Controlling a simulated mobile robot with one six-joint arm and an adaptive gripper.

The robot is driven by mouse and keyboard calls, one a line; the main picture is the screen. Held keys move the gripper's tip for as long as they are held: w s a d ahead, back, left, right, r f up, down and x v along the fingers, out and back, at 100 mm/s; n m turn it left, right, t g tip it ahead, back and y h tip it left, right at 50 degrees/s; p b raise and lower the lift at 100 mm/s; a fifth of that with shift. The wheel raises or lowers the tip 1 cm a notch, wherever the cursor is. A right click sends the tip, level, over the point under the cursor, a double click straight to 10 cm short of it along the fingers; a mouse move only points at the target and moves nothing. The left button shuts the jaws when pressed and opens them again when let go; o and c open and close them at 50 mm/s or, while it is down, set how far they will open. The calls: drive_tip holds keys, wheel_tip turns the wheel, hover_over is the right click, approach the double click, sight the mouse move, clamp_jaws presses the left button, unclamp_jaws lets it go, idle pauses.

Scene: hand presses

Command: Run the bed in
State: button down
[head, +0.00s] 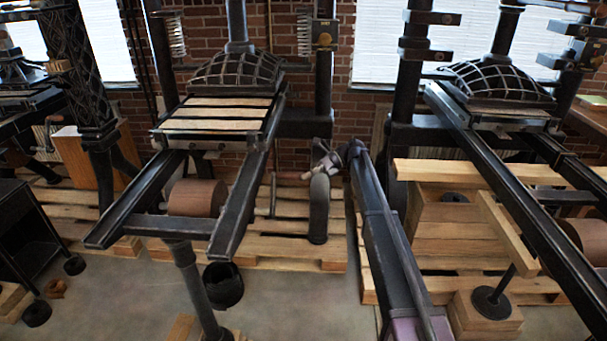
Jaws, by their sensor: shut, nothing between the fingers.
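The bed (212,124) of the middle press, topped with pale strips, sits at the far end of its two dark rails. Its rear is close to the domed, ribbed platen (232,72), and its front part lies clear of it. My gripper (314,172) is close to the handle's right end, at the end of my arm. It is small here; its fingers look closed, with nothing seen between them. Whether it touches the handle is unclear.
A wooden drum (197,198) hangs under the rails. A dark upright leg (319,215) stands on the pallet (290,254) near my gripper. A second press with long rails (520,165) and wooden blocks (450,225) stands to the right. Grey floor (300,310) is open in front.

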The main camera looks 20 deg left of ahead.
drive_tip(key=s+d+r+m+t+p, duration=0.2)
drive_tip(key=r+m+t+p, duration=0.1)
drive_tip(key=m, duration=0.6)
drive_tip(key=s+d+r+m+t+y+p, duration=0.1)
drive_tip(key=s+d+r+m+t+p, duration=0.1)
drive_tip(key=m+t+p, duration=0.3)
drive_tip(key=s+d+r+m+t+p, duration=0.2)
drive_tip(key=d+r+m+t+p, duration=0.1)
drive_tip(key=m, duration=1)
drive_tip(key=r+t+p, duration=0.1)
drive_tip(key=t+p, duration=0.1)
drive_tip(key=t, duration=0.1)
drive_tip(key=shift+s+d+t, duration=0.3)
drive_tip(key=shift+s+d, duration=0.05)
drive_tip(key=shift+d, duration=0.05)
